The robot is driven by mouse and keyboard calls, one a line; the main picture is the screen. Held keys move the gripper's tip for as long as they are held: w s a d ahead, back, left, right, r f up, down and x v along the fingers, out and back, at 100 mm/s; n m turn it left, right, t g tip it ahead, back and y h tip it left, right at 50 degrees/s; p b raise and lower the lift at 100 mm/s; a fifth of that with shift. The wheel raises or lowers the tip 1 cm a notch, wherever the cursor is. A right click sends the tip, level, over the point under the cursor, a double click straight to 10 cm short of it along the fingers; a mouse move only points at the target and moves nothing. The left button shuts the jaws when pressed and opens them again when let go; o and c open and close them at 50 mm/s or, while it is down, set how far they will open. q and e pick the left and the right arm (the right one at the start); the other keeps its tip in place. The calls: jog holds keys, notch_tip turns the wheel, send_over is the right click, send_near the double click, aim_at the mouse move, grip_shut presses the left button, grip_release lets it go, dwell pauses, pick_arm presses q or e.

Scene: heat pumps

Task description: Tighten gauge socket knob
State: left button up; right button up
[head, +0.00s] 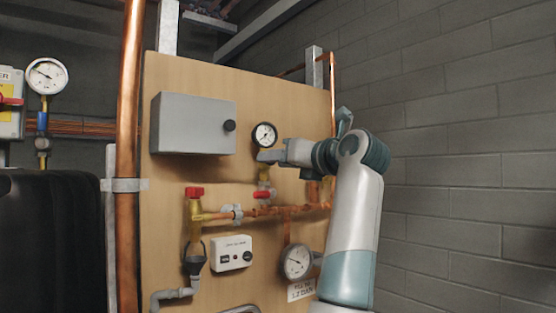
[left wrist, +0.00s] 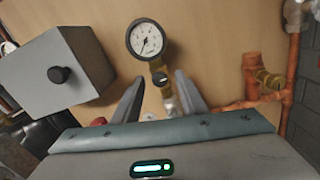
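A round white-faced gauge (head: 264,135) with a black rim is on the wooden board. It shows closer in the left wrist view (left wrist: 146,39). My right gripper is in neither view.
A grey box (head: 193,124) with a black knob sticks out left of the gauge. Copper pipes (head: 290,210) and a red-handled valve (head: 263,195) are below. Another gauge (head: 297,262) is lower down. A thick vertical copper pipe (head: 128,120) runs along the board's left edge.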

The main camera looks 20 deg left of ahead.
pick_arm(q)
grip_shut()
